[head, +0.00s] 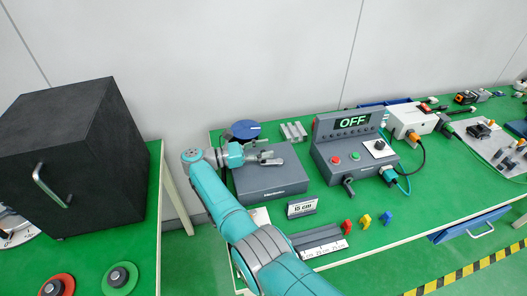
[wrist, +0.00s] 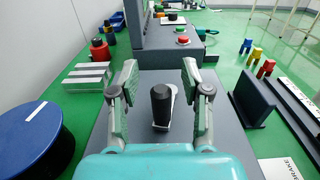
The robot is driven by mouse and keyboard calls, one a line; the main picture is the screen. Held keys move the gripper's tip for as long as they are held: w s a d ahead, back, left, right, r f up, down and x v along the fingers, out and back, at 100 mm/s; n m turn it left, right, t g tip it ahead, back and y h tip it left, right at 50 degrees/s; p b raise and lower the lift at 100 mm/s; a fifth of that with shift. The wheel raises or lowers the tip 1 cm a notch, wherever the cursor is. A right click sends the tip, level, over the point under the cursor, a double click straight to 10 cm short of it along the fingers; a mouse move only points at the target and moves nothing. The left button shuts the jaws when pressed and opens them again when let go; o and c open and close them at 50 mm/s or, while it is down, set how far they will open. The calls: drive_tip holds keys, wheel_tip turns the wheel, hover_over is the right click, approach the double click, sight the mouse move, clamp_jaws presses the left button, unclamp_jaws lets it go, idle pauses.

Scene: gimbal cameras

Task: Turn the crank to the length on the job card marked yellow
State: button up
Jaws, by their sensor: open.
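My gripper (head: 270,156) is over the dark grey box (head: 285,178) in the head view. In the wrist view its two fingers (wrist: 160,74) are spread wide, with a black upright handle (wrist: 161,104) between them, touching neither. The handle stands on a light grey crank arm (wrist: 174,98) above the box top. In the head view the crank is hard to make out behind my gripper. A card holder (head: 302,207) in front of the box shows a card that seems to read 15 cm. I see no yellow mark on it.
Red (head: 347,226), yellow (head: 365,221) and blue (head: 386,217) small pieces stand front right near a marked scale (head: 325,248). A grey console (head: 352,150) with an OFF display is right of the box. A blue disc (head: 245,129) and metal blocks (head: 293,131) stand behind.

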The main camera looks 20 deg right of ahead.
wheel_tip(320, 180, up, 9)
drive_tip(key=shift+r, duration=0.1)
idle(0.3)
